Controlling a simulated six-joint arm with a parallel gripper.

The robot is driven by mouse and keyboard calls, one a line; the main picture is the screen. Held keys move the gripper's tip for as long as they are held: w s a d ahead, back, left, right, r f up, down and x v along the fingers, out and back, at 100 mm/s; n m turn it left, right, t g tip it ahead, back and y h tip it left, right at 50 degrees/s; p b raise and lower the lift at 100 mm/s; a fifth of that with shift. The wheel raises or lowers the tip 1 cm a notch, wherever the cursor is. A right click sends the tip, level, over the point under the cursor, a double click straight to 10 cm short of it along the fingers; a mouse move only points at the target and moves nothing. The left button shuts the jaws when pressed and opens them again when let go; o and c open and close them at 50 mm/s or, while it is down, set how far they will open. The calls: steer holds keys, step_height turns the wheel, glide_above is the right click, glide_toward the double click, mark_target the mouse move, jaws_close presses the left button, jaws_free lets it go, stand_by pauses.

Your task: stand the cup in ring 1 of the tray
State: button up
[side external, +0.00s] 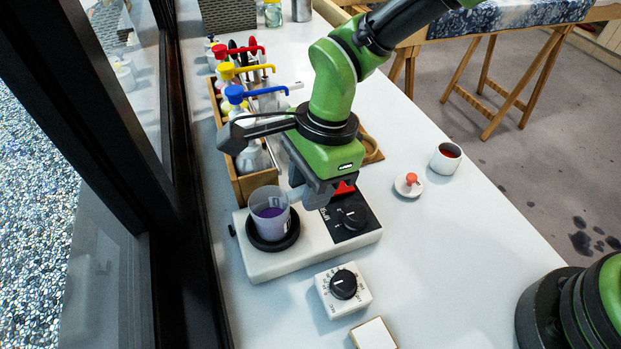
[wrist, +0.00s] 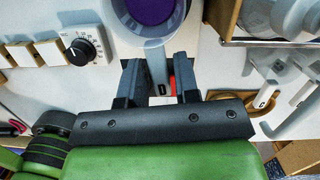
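A translucent cup (side external: 269,214) with purple liquid stands upright on the round black plate (side external: 273,241) of a white hotplate unit. In the wrist view the cup (wrist: 150,28) is at the top centre, partly cut off, with its pale handle (wrist: 157,68) pointing toward me. My gripper (side external: 308,195) is low beside the cup on its right. In the wrist view the fingers (wrist: 160,85) stand on either side of the handle, with a gap showing beside it; they look open. No tray with a numbered ring can be made out in either view.
A wooden caddy (side external: 241,184) with red, yellow and blue pump bottles stands just behind the hotplate. A white dial box (side external: 343,290) is in front. A white cup of dark red liquid (side external: 446,158) and a small red-knobbed lid (side external: 408,185) are at right.

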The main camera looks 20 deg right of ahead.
jaws_close()
steer(key=shift+a+v, duration=0.25)
steer(key=shift+v, duration=0.85)
steer(key=shift+r, duration=0.15)
